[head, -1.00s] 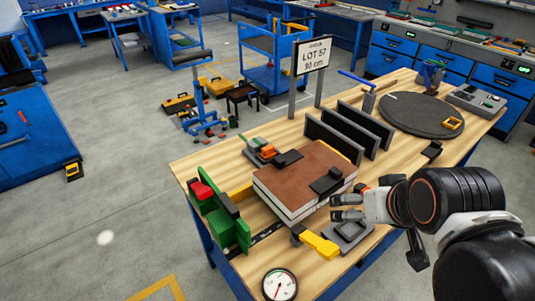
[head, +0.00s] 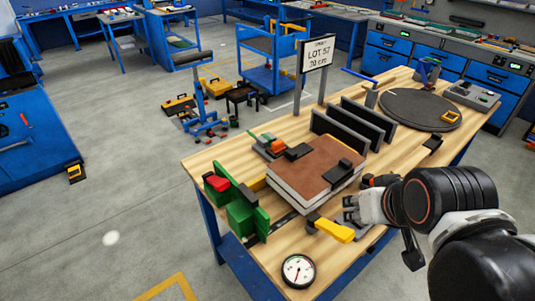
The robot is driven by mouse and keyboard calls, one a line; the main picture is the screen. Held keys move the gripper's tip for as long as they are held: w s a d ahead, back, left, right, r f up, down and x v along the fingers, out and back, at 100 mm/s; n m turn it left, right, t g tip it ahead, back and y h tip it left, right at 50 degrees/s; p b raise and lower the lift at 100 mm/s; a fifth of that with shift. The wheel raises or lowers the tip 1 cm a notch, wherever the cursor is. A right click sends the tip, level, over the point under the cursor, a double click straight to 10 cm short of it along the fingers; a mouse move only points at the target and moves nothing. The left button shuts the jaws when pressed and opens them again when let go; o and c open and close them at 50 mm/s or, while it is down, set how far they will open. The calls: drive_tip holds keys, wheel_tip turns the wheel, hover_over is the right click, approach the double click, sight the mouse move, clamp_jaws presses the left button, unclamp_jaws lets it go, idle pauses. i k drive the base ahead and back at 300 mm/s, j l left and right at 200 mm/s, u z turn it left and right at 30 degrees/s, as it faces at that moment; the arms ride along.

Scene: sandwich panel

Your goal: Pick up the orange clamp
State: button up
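A small orange piece (head: 277,145), which looks like the orange clamp, sits among dark and green parts on a grey block behind the left end of the brown-topped panel stack (head: 322,160). Its exact shape is too small to tell. My gripper (head: 351,209) is over the right front of the table, beside the near right side of the stack and well apart from the orange piece. Its fingers look parted with nothing between them. Another bit of orange (head: 367,181) shows just behind my gripper, partly hidden by it.
A yellow-handled tool (head: 334,230) lies just left of my gripper. A round gauge (head: 298,270) is at the near corner, and a green fixture (head: 240,215) at the left edge. Dark upright plates (head: 362,125) and a sign (head: 317,53) stand behind the stack.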

sight(278, 146)
drive_tip(key=j+z, duration=0.1)
drive_tip(key=j, duration=0.6)
drive_tip(key=k+j, duration=0.1)
drive_tip(key=j, duration=0.55)
drive_tip(key=k+j+z, duration=0.15)
drive_tip(key=j, duration=0.55)
drive_tip(key=i+j+z, duration=0.1)
drive_tip(key=i+j, duration=0.15)
drive_tip(key=j, duration=0.15)
drive_tip(key=i+j, duration=0.3)
drive_tip(key=j, duration=0.15)
drive_tip(key=i+j+z, duration=0.15)
drive_tip(key=j, duration=0.25)
drive_tip(key=i, duration=0.75)
drive_tip(key=l+z, duration=0.05)
